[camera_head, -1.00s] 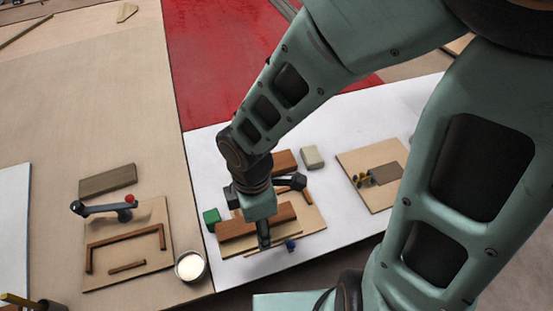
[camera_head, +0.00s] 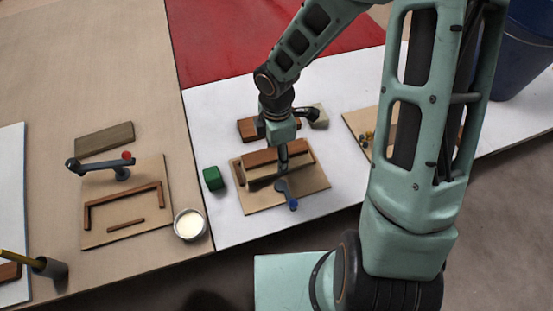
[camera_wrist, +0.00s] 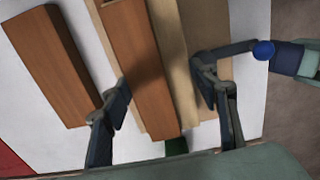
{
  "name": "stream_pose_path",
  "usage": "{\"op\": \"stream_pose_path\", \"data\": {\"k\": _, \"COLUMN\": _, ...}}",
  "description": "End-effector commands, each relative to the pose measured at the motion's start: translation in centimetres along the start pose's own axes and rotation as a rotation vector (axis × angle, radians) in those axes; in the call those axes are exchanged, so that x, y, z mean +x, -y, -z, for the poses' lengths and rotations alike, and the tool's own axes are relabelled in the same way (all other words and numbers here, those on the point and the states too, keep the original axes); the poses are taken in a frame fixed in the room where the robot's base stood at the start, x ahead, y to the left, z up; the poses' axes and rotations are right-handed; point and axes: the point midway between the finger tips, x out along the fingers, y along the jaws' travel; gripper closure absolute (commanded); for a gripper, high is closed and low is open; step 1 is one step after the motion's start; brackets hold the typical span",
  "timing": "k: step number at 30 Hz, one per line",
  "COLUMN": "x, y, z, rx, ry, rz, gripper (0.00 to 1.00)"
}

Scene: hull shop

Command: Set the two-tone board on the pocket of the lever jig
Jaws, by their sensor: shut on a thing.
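My gripper (camera_head: 283,153) is shut on a two-tone board, brown (camera_head: 262,158) on one face and pale (camera_head: 262,184) along the side below. In the wrist view the board (camera_wrist: 138,55) lies between the two fingers (camera_wrist: 165,112). The board is over the back part of a tan jig plate (camera_head: 250,205) that has a grey lever with a blue knob (camera_head: 293,205). The knob also shows in the wrist view (camera_wrist: 263,50). The board hides most of the pocket. I cannot tell whether the board touches the plate.
A similar jig with a red-knobbed lever (camera_head: 122,170), a grey-brown board (camera_head: 104,139) and a white-filled cup (camera_head: 189,225) stand left.

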Motion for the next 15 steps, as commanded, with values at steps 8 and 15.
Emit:
{"op": "stream_pose_path", "data": {"k": 8, "x": 2.1, "y": 0.1, "z": 0.1, "rx": 0.0, "ry": 0.0, "rz": 0.001, "gripper": 0.76}}
{"op": "stream_pose_path", "data": {"k": 15, "x": 2.6, "y": 0.1, "z": 0.1, "rx": -0.001, "ry": -0.001, "rz": 0.002, "gripper": 0.76}}
